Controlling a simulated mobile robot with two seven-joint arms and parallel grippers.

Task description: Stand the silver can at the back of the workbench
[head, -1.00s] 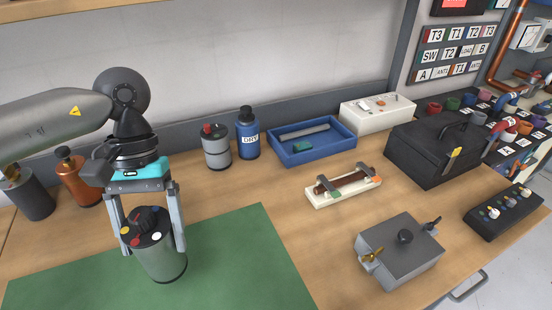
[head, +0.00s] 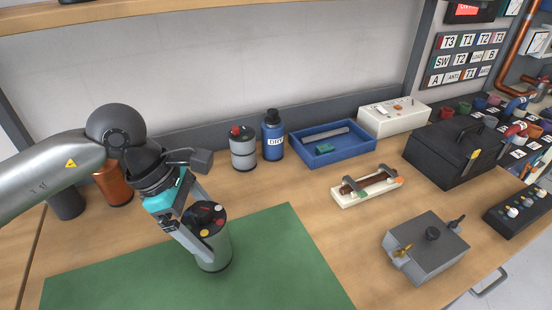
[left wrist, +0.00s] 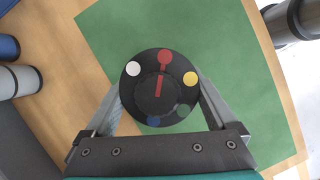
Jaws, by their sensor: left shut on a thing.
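A silver-grey can (head: 213,250) with a black top bearing several coloured dots and a dark knob is between the fingers of my left gripper (head: 200,235). The gripper is shut on it. The can is upright or nearly so, over the green mat; I cannot tell whether its base touches the mat. The left wrist view shows its round top (left wrist: 158,88) between the two fingers, with white, red, yellow, green and blue dots. A second silver can (head: 243,155), banded, with a red knob, stands at the back of the workbench (head: 300,190). My right gripper is not in view.
Along the back stand a dark grey can (head: 66,203), a copper can (head: 113,185), a blue bottle (head: 273,138), a blue tray (head: 330,157) and a white box (head: 393,120). A grey metal box (head: 425,255) sits to the right of the green mat (head: 285,265).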

